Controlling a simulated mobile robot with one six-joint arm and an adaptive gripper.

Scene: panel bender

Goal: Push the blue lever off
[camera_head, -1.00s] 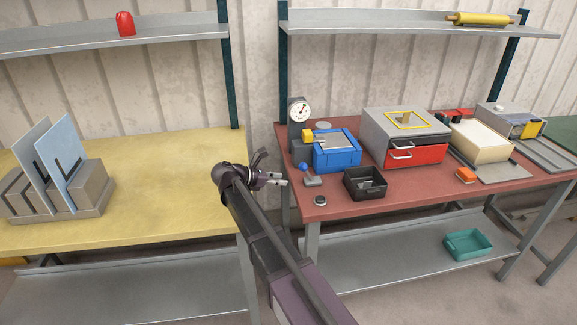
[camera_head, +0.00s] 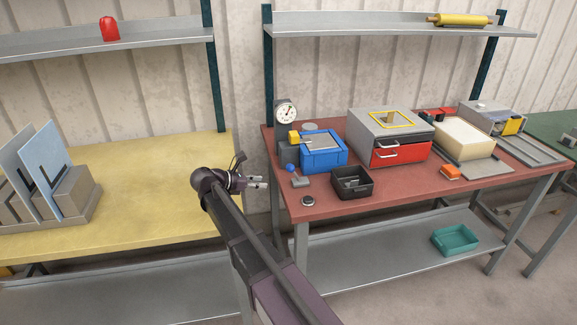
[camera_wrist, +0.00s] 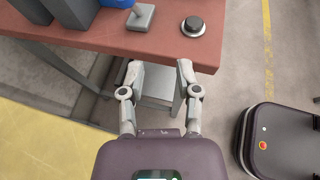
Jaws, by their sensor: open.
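The blue lever has a round blue knob (camera_head: 290,168) on a small grey base (camera_head: 300,182) at the left front of the red bench. The knob leans to the left of its base. In the wrist view the grey base (camera_wrist: 141,17) is at the top, with part of the blue knob cut off by the upper edge. My gripper (camera_head: 264,183) is open and empty, left of the lever and apart from it. In the wrist view my two fingertips (camera_wrist: 160,70) are spread at the bench's edge, below the lever's base.
A black round button (camera_head: 308,201) and a black bin (camera_head: 352,194) stand right of the lever. A blue box (camera_head: 322,160) and a dial gauge (camera_head: 286,112) are behind it. The yellow bench (camera_head: 130,200) is at left. A gap separates the benches.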

